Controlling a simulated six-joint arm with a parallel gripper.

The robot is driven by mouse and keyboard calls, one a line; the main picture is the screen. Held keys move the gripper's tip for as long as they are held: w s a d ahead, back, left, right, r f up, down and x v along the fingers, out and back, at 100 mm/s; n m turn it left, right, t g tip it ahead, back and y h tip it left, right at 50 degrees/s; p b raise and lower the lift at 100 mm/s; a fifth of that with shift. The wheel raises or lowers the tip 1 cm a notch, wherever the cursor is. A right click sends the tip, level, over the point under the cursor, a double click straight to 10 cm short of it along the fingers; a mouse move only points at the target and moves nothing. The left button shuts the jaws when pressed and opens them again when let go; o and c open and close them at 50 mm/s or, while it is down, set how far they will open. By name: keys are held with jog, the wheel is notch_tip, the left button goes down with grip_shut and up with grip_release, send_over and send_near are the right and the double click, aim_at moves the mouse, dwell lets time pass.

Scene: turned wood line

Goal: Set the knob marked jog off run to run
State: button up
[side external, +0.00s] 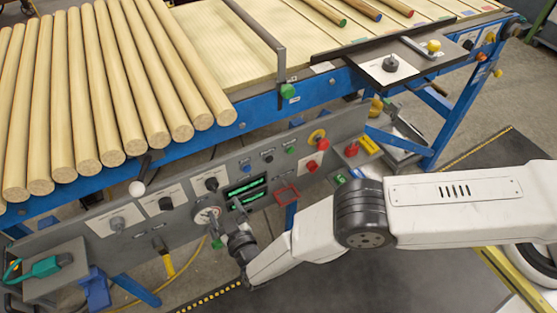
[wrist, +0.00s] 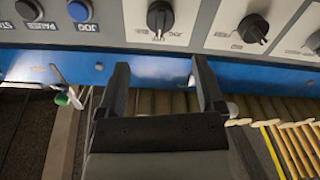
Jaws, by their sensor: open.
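My gripper (wrist: 160,70) is open and empty. In the wrist view its two dark fingers point toward the panel edge, with a black rotary knob (wrist: 159,17) on a white plate above the gap between them, apart from both fingers. A second black knob (wrist: 252,28) sits to its right, and a third (wrist: 315,41) is cut by the frame edge. In the side view my gripper (side external: 241,247) is low in front of the grey panel.
A lever with a white ball (side external: 137,188) sticks out at the left. Wooden rods (side external: 110,90) lie above the blue rail (side external: 300,105).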

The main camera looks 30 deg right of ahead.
aim_at(215, 190)
jog(key=shift+f, duration=0.4)
jog(key=shift+w, duration=0.1)
jog(key=shift+w, duration=3.8)
grip_shut()
